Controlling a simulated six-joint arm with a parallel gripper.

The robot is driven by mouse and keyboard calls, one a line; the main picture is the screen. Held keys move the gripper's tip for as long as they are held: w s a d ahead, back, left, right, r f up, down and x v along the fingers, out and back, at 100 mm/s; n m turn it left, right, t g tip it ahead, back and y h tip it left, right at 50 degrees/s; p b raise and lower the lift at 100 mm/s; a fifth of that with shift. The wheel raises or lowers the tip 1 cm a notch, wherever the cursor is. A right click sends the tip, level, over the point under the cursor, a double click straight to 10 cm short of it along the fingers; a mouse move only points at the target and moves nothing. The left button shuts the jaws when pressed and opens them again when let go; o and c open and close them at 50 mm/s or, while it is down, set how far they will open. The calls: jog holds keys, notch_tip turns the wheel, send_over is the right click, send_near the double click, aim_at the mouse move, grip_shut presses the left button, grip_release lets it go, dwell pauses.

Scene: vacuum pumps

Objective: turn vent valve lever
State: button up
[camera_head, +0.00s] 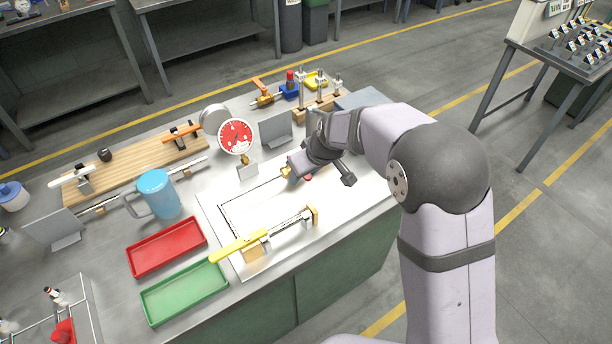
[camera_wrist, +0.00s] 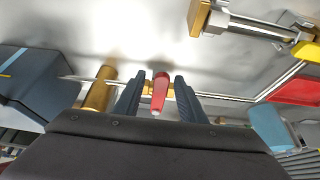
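A red lever (camera_wrist: 160,92) on a small brass fitting shows in the wrist view. I take it for the vent valve lever, but no label is readable. My gripper (camera_wrist: 160,98) has one dark finger on each side of it, with a gap visible on both sides. The fingers are open around the lever and not visibly pressed on it. In the head view my gripper (camera_head: 298,170) is low over the pale panel (camera_head: 340,205), and only a small bit of red (camera_head: 308,177) shows beside it. My wrist hides most of the valve there.
A brass cylinder (camera_wrist: 100,88) stands close beside one finger. A yellow-handled valve (camera_head: 238,245) lies at the panel's front. A red-faced gauge (camera_head: 236,136) stands behind. A blue mug (camera_head: 160,194), red tray (camera_head: 166,247) and green tray (camera_head: 185,292) are to the left.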

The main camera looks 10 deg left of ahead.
jog(key=shift+s+r, duration=0.1)
jog(key=shift+r, duration=0.1)
jog(key=shift+p+v, duration=0.4)
jog(key=shift+v, duration=0.4)
dwell(0.3)
jog(key=p+v, duration=0.2)
jog(key=v, duration=0.4)
dwell(0.4)
dwell(0.5)
